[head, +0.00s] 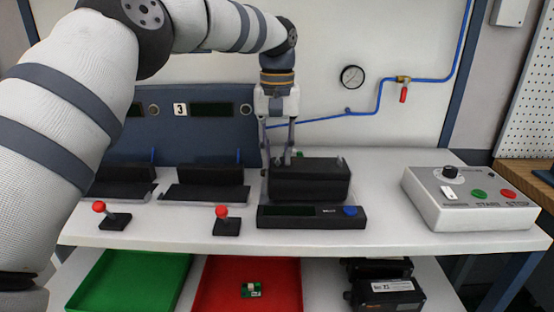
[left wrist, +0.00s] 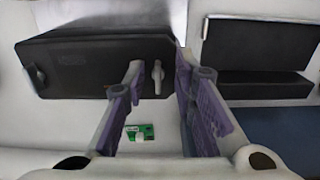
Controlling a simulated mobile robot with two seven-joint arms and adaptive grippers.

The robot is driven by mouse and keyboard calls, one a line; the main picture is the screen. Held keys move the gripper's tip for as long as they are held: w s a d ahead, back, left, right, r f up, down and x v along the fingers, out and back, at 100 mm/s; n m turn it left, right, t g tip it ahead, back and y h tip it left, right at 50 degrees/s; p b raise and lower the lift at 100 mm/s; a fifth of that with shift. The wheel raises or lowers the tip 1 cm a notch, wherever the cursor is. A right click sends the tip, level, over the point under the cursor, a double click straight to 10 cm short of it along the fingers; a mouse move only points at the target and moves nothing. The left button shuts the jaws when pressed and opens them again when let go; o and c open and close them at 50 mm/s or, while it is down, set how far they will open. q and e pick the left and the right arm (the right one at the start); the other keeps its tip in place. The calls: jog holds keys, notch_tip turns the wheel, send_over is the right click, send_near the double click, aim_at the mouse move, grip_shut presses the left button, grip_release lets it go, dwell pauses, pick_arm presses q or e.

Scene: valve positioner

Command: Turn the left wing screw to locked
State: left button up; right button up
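The black valve positioner housing (head: 312,184) sits on a dark fixture in the middle of the bench. The left wing screw (left wrist: 157,76) is a small grey wing near one end of the housing in the left wrist view, its wing upright in that picture. In the head view it is hidden by or lost among the fingers. The other wing screw (head: 340,161) is at the right end and also shows in the left wrist view (left wrist: 40,77). My left gripper (head: 280,162) points down over the housing's left end, open, its fingers (left wrist: 159,72) on either side of the left screw with visible gaps.
A small green board (left wrist: 140,132) lies behind the housing. The fixture's front has a display and a blue button (head: 350,211). Empty black stands (head: 206,192) and red-knobbed levers (head: 221,213) are to the left. A control box (head: 472,200) stands right. Green and red trays (head: 270,270) are below.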

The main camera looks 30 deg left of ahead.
pick_arm(q)
jog(key=shift+w+r, duration=0.1)
jog(key=shift+c, duration=0.6)
grip_shut()
